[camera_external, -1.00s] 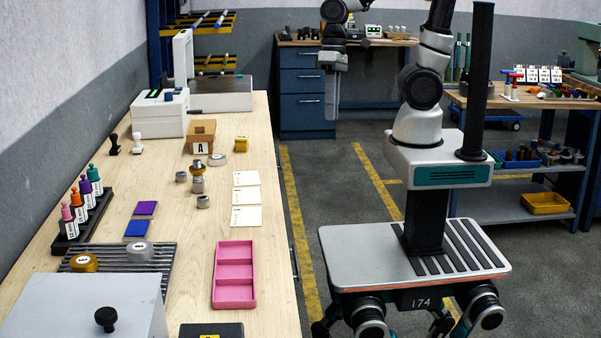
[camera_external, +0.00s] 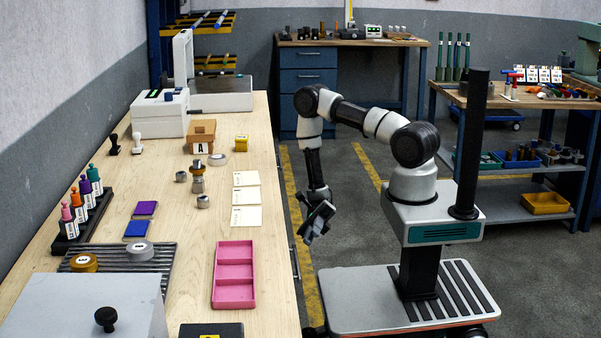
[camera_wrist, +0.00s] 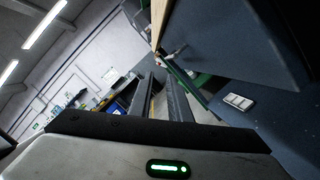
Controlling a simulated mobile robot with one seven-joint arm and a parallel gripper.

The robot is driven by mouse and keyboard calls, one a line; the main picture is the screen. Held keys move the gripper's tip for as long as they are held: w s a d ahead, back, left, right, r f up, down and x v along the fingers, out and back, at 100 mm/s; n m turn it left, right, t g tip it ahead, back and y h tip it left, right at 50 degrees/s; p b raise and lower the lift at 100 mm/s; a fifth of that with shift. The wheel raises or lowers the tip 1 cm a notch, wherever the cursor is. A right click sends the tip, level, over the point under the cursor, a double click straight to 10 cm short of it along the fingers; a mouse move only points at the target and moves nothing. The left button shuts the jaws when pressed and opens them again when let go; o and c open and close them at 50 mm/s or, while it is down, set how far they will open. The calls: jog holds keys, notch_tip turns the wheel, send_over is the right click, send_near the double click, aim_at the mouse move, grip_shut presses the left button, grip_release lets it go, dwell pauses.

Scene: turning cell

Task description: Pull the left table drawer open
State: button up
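The drawer side of the long wooden workbench (camera_external: 215,215) faces my arm and is seen almost edge-on, so the drawer fronts are mostly hidden. A dark handle (camera_external: 295,262) shows low on this side near the pink tray, and another lies farther back. No drawer visibly stands out. My gripper (camera_external: 311,236) hangs in the aisle just right of the bench edge, pointing down and tilted, apart from the handles. In the wrist view my gripper's fingers (camera_wrist: 165,100) show a gap between them and hold nothing visible. A large dark blue-grey panel (camera_wrist: 235,45) fills the upper right there.
The bench carries a pink tray (camera_external: 234,260), cream cards (camera_external: 246,196), metal parts and stamps near its edge. A blue drawer cabinet (camera_external: 308,90) stands at the back. A shelf table (camera_external: 520,195) stands right of my base. The aisle floor is otherwise clear.

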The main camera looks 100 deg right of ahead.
notch_tip(320, 180, down, 3)
jog(key=m+t, duration=0.2)
jog(key=b, duration=0.1)
send_near(297, 260)
jog(key=shift+m, duration=0.3)
jog(key=x, duration=1)
jog(key=shift+a+f, duration=0.15)
jog(key=shift+f, duration=0.1)
jog(key=shift+c, duration=0.4)
grip_shut()
